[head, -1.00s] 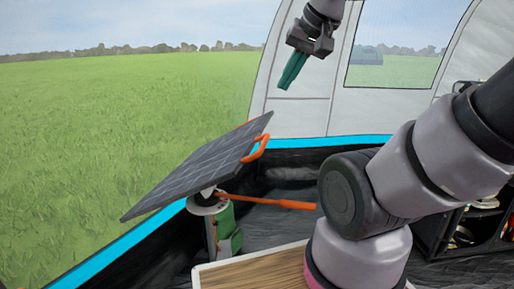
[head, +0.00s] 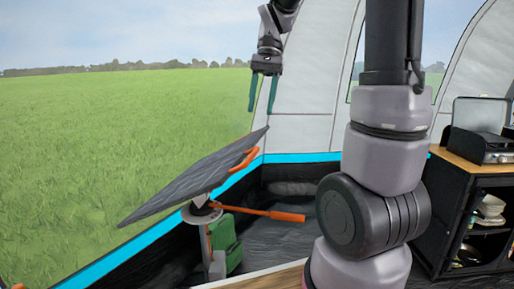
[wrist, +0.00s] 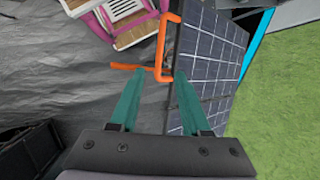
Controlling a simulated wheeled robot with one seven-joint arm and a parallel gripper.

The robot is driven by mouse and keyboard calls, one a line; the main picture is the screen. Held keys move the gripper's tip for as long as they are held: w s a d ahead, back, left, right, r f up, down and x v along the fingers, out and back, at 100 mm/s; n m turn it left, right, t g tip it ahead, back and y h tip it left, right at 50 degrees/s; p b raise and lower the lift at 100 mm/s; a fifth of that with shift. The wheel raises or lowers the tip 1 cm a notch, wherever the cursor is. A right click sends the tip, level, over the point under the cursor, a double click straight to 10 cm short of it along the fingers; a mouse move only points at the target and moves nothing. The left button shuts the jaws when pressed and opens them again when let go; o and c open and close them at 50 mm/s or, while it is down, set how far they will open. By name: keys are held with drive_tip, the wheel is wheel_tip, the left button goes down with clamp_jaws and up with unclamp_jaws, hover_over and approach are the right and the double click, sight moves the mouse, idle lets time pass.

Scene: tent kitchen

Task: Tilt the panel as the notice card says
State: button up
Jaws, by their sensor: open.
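The dark solar panel (head: 190,180) stands tilted on a pale mount (head: 203,212), its right edge higher than its left in the head view. An orange handle (head: 240,160) sits at its raised edge; it also shows in the wrist view (wrist: 165,40). An orange lever (head: 270,214) sticks out to the right below the panel. My gripper (head: 261,108) is open and empty, its teal fingers pointing down above the raised edge. In the wrist view my gripper (wrist: 157,76) has the handle just beyond its fingertips, apparently apart. I cannot make out a notice card.
A green object (head: 226,238) stands under the panel by the mount. The tent wall with a blue strip (head: 300,158) runs behind. A black shelf unit (head: 470,215) with dishes and a stove (head: 482,130) stands at the right. Open grass lies to the left.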

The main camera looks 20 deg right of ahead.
sight(253, 153)
drive_tip(key=shift+g, duration=0.5)
drive_tip(key=x, duration=0.7)
drive_tip(key=w+x, duration=0.1)
drive_tip(key=x, duration=0.3)
drive_tip(key=shift+a+f, duration=0.15)
drive_tip(key=shift+f, duration=0.1)
clamp_jaws()
idle(0.7)
